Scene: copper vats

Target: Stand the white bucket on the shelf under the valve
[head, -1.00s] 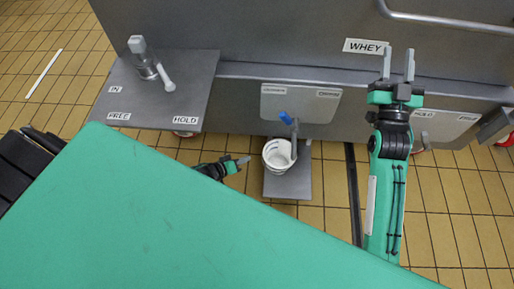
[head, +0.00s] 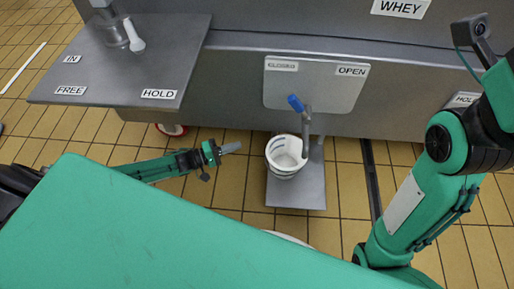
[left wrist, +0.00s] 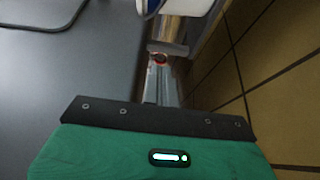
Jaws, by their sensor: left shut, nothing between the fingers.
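The white bucket (head: 283,163) is upright at the left side of the small grey shelf (head: 300,195) in the head view. The blue-handled valve (head: 306,128) rises by its right rim, with its pipe overlapping the rim in the picture. I cannot tell if the bucket's base is fully on the shelf. My left gripper (head: 234,147) is shut and empty, left of the bucket, pointing at it with a gap between. Part of the bucket (left wrist: 180,5) shows at the top of the left wrist view. My right arm rises at the right; its gripper is out of frame.
A plate marked CLOSED and OPEN (head: 314,88) is behind the valve. The vat wall (head: 235,75) runs along the back.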

